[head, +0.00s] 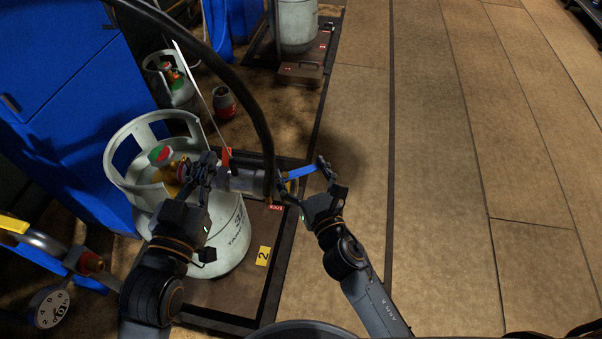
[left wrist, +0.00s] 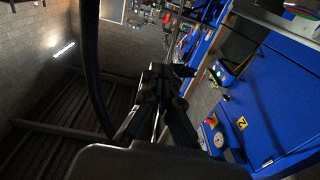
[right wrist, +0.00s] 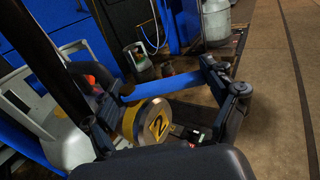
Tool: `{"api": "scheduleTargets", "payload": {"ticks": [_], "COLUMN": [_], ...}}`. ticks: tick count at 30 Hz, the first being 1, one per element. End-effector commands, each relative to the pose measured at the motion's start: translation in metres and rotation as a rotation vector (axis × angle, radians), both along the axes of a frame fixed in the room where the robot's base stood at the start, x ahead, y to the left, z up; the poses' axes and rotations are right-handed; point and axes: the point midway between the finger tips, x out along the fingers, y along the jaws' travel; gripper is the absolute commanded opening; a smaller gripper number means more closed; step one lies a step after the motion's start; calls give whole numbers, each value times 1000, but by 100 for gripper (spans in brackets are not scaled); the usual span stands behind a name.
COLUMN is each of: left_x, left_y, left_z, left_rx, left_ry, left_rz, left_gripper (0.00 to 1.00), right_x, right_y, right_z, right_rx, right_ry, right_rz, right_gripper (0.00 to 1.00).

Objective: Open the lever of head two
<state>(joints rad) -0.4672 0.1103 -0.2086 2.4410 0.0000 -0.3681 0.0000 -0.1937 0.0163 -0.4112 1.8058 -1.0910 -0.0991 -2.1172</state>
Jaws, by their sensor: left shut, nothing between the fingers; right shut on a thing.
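Head two is a grey cylinder (head: 240,181) with a black hose, at the valve of a white gas bottle (head: 228,232). My left gripper (head: 205,170) is shut and empty beside the bottle valve, at the head's left end. It partly hides the valve.
The bottle stands on a dark scale platform with a yellow 2 label (head: 262,255). A blue cabinet (head: 75,95) is at the left. A smaller bottle (head: 170,78) and a red canister (head: 224,102) stand behind. The floor at the right is clear.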

Motion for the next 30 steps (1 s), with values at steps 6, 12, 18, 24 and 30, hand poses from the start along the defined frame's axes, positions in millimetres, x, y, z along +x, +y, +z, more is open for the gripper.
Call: {"api": "scheduleTargets", "payload": {"ticks": [6,12,18,24,30], "left_x": [-7,-27,-44,-53,-55], "left_y": [-6,-7,-5,-4,-4], "left_z": [52,92,114,123,125], "left_rx": [-82,-148,-190,-210,-212], "left_ry": [-307,-541,-688,-753,-763], "left_rz": [-19,-32,-40,-43,-44], "left_gripper": [0,0,0,0,0], "right_x": [-2,-4,-5,-6,-6], "right_y": [6,6,5,4,4], "right_z": [0,0,1,2,3], "right_rx": [11,10,11,10,9], "right_ry": [-4,-3,-3,-3,-2], "right_rz": [-73,-129,-165,-181,-183], "right_gripper": [28,28,28,28,28]}}
